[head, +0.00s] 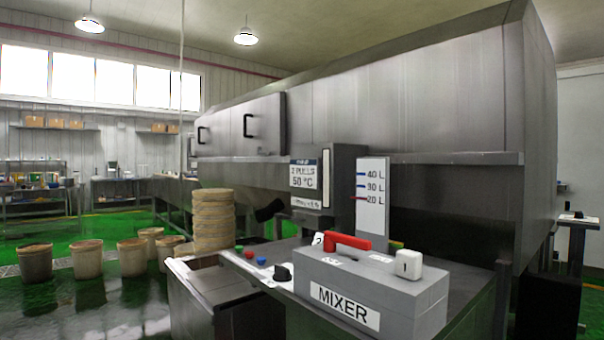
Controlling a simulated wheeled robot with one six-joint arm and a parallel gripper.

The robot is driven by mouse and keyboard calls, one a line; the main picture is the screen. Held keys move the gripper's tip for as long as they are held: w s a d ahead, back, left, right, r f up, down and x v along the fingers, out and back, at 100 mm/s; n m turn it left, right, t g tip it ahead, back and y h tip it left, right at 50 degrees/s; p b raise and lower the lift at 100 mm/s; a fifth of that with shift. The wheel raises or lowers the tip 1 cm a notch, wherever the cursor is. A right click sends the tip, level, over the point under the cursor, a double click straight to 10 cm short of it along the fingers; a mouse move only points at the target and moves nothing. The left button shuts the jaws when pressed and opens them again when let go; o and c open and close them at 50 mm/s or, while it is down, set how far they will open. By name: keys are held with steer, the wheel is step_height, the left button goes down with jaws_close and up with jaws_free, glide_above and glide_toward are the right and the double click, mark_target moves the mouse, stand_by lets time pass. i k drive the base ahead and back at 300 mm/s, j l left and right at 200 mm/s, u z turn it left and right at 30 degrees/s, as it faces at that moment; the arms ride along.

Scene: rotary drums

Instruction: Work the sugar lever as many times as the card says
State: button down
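A card (304,173) on the front of a grey cabinet reads "2 PULLS" and "50 °C", with a blue strip above and smaller unreadable writing below. A red handle (347,242) lies along the top of a grey box (420,309) labelled "MIXER". A white block (408,264) marked "1" stands on the same box at its right end. A white tag (318,239) with what looks like a "2" is by the red handle's left end. No lever is legibly labelled sugar, so I cannot tell which one it is. My gripper is not in view.
A white gauge (371,223) marked 40, 30 and 20 L stands behind the mixer box. Small coloured buttons and a black knob (283,272) sit on the panel to its left. Stacked tan tubs (213,221) and several buckets stand on the green floor at left.

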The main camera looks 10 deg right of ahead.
mark_target(282, 216)
steer(key=j, duration=0.65)
steer(key=i+j, duration=0.3)
steer(key=i+j+z, duration=0.15)
steer(key=i+j, duration=0.2)
steer(key=j, duration=0.15)
steer(key=i+j, duration=0.3)
steer(key=i+j+z, duration=0.1)
steer(key=i+j, duration=0.15)
steer(key=j, duration=0.3)
